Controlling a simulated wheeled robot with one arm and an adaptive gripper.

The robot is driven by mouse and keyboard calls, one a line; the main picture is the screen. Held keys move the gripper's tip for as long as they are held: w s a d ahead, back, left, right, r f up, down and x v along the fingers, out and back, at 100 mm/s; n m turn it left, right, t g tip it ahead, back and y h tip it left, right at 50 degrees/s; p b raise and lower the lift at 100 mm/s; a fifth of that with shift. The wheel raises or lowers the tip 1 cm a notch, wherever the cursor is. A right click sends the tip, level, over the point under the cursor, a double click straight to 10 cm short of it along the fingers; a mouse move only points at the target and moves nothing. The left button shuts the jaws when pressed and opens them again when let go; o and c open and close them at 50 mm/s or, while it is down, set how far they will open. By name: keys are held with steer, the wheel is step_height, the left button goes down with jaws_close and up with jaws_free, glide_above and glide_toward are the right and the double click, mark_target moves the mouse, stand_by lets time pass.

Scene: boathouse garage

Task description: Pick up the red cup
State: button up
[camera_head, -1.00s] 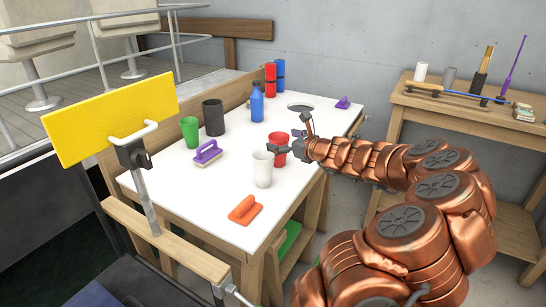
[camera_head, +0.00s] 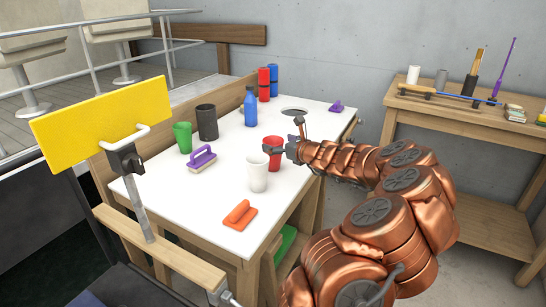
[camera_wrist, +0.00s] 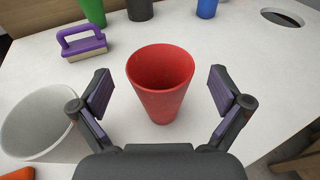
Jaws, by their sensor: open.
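The red cup (camera_head: 272,156) stands upright on the white-topped table (camera_head: 222,188), partly hidden behind my gripper in the head view. In the wrist view the red cup (camera_wrist: 160,84) stands between the two open fingers, with a gap on each side. My gripper (camera_wrist: 161,95) is open and empty. In the head view my gripper (camera_head: 286,137) reaches over the table from the right. A white cup (camera_head: 257,174) stands just in front of the red one; it shows at the lower left of the wrist view (camera_wrist: 42,124).
A purple-handled brush (camera_head: 202,158), an orange-handled tool (camera_head: 240,215), a green cup (camera_head: 183,138), a black cup (camera_head: 207,122) and a blue bottle (camera_head: 250,107) stand around. The table has a round hole (camera_wrist: 282,17).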

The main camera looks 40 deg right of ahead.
steer(key=shift+x, duration=1.4)
steer(key=shift+c, duration=0.3)
steer(key=c, duration=1.3)
